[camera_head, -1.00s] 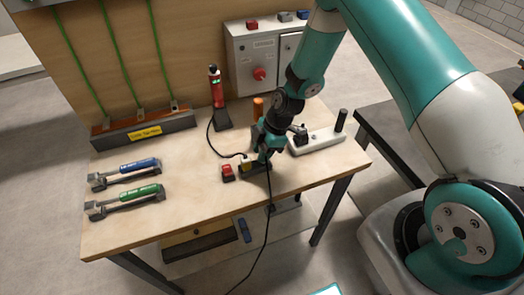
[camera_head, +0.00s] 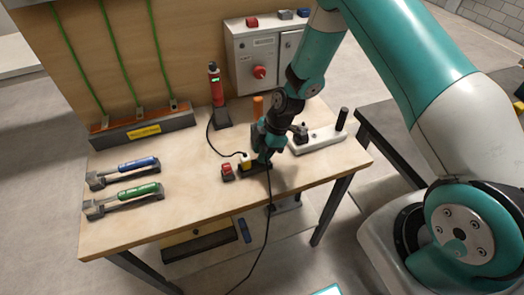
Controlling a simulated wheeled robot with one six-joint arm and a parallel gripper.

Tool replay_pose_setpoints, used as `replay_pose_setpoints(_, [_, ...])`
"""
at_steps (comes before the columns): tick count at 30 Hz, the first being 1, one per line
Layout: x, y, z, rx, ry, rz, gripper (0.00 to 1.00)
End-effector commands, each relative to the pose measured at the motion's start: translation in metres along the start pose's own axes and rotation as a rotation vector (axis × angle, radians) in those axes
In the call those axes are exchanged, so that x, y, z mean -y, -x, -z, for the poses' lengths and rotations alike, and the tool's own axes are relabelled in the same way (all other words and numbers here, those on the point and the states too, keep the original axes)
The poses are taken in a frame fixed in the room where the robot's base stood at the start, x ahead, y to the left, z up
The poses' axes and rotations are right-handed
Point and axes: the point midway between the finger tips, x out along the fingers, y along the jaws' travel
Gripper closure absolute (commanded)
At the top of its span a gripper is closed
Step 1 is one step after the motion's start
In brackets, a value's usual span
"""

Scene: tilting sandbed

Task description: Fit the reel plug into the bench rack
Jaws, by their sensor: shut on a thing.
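My gripper (camera_head: 262,158) is low over the middle of the bench, shut on what seems to be the reel plug, which is mostly hidden by the fingers. A black cable (camera_head: 269,205) runs from there over the front edge to the floor. Directly below the gripper is a low dark block (camera_head: 256,168) with a yellow part (camera_head: 246,163) at its left, apparently the bench rack. I cannot tell how deep the plug sits in it. A red switch (camera_head: 228,172) is at its left end.
A red tool (camera_head: 217,92) stands behind, its cable looping to the block. A white strip with a black post (camera_head: 322,139) lies to the right. Blue (camera_head: 138,164) and green (camera_head: 138,191) handled tools lie left. A grey cabinet (camera_head: 257,60) stands at the back.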

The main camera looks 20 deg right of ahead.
Motion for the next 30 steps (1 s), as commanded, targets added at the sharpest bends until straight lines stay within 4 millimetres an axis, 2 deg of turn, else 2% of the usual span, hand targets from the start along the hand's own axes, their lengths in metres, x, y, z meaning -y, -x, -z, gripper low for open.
replay_pose_setpoints(30, [0.000, -0.015, -0.006, 0.000, 0.000, 0.000, 0.98])
